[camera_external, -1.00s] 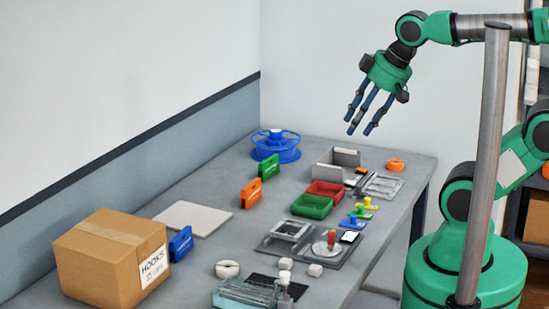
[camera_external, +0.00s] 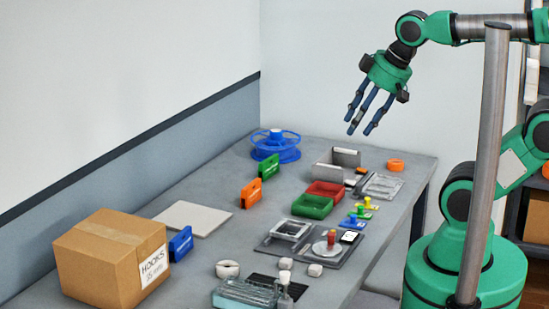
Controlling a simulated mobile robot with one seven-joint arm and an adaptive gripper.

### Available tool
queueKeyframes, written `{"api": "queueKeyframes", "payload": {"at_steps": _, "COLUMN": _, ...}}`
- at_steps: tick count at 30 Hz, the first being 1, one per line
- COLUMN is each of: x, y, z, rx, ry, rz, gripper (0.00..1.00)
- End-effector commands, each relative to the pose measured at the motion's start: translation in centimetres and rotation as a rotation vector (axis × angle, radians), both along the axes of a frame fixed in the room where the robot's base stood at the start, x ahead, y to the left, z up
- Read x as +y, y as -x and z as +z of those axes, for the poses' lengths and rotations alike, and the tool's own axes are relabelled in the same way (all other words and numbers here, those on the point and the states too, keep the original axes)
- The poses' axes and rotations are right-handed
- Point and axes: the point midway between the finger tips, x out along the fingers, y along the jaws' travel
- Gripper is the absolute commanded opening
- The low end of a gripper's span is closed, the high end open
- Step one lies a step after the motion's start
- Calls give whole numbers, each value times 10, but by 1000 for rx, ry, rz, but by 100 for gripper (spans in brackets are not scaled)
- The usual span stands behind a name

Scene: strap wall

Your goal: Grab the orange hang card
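The orange hang card (camera_external: 251,193) stands upright on the grey table, left of the green tray. A green card (camera_external: 268,167) stands behind it and a blue card (camera_external: 181,243) stands nearer the front, beside the cardboard box. My gripper (camera_external: 363,117) hangs in the air above the back right part of the table, up and to the right of the orange card and well apart from it. Its blue fingers are spread and point down, with nothing between them.
A cardboard box (camera_external: 110,262) marked HOOKS stands at the front left. A blue spool (camera_external: 276,145) is at the back. Red (camera_external: 325,190) and green (camera_external: 312,206) trays sit right of the orange card. A flat pale board (camera_external: 192,218) lies to its left.

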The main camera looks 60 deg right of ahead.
Motion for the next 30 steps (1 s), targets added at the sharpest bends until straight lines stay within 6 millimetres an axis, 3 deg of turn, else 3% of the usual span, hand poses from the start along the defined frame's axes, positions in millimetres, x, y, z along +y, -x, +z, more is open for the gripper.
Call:
{"api": "queueKeyframes", "payload": {"at_steps": 3, "x": 0, "y": 0, "z": 0, "rx": 0, "ry": 0, "rz": 0, "gripper": 40}}
{"api": "queueKeyframes", "payload": {"at_steps": 5, "x": 0, "y": 0, "z": 0, "rx": 0, "ry": 0, "rz": 0, "gripper": 48}}
{"api": "queueKeyframes", "payload": {"at_steps": 19, "x": -1, "y": -7, "z": 3, "rx": 8, "ry": -10, "rz": -22, "gripper": 48}}
{"api": "queueKeyframes", "payload": {"at_steps": 25, "x": -5, "y": -32, "z": 11, "rx": 42, "ry": -48, "rz": -109, "gripper": 48}}
{"api": "queueKeyframes", "payload": {"at_steps": 30, "x": -12, "y": -68, "z": 17, "rx": 85, "ry": -99, "rz": -235, "gripper": 48}}
